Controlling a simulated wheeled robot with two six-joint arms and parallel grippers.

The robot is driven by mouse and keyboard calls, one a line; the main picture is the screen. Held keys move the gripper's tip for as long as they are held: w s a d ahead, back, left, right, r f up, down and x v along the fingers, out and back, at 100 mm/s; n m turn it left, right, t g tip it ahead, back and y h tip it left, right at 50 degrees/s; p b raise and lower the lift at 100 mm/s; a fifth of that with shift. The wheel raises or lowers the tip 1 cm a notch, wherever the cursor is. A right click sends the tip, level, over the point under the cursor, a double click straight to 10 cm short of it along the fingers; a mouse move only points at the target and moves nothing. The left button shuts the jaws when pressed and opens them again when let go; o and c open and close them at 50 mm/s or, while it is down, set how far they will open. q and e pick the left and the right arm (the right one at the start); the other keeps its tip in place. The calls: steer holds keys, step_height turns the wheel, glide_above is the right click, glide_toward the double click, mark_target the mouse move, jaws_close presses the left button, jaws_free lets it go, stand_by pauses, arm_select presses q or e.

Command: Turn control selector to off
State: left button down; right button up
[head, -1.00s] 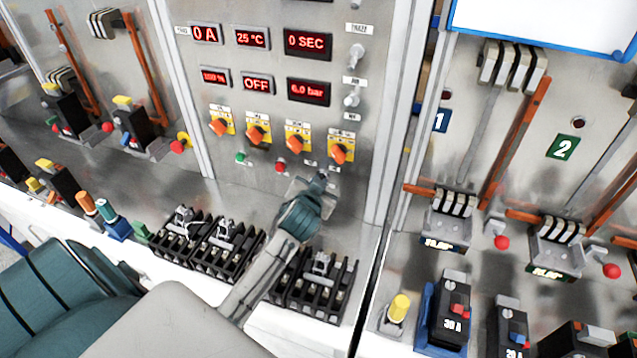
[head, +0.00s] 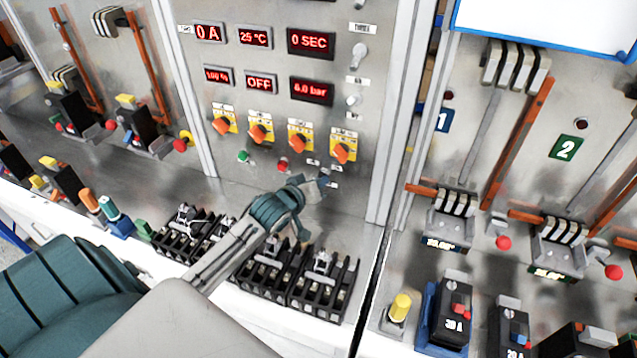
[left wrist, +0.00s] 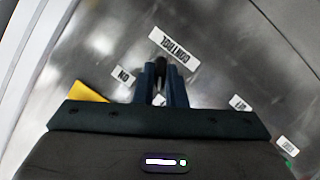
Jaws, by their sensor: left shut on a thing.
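My left gripper (head: 318,188) is at the lower part of the grey control panel (head: 280,185), below the orange knobs. In the left wrist view its two fingers (left wrist: 160,72) are shut on the dark control selector (left wrist: 160,78), of which only a small part shows between them. An upside-down CONTROL label (left wrist: 173,47) sits just beyond the fingertips. An ON label (left wrist: 123,75) is to the left and another small label (left wrist: 238,102) to the right. In the head view the gripper hides the selector, so its angle is hard to tell. My right gripper is not in view.
Several orange knobs on yellow plates (head: 300,141) sit above the gripper, with a green button (head: 243,156) and a red button (head: 283,165). Black terminal blocks (head: 322,285) stand below my left arm. A display reads OFF (head: 260,84).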

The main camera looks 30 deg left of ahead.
arm_select(q)
steer(key=shift+a+n+t+h, duration=0.1)
steer(key=shift+n+t+h, duration=0.3)
steer(key=shift+n, duration=0.5)
steer(key=c, duration=1.5)
jaws_free()
steer(key=shift+s, duration=0.1)
steer(key=shift+b+v, duration=0.85)
steer(key=shift+v, duration=4.5)
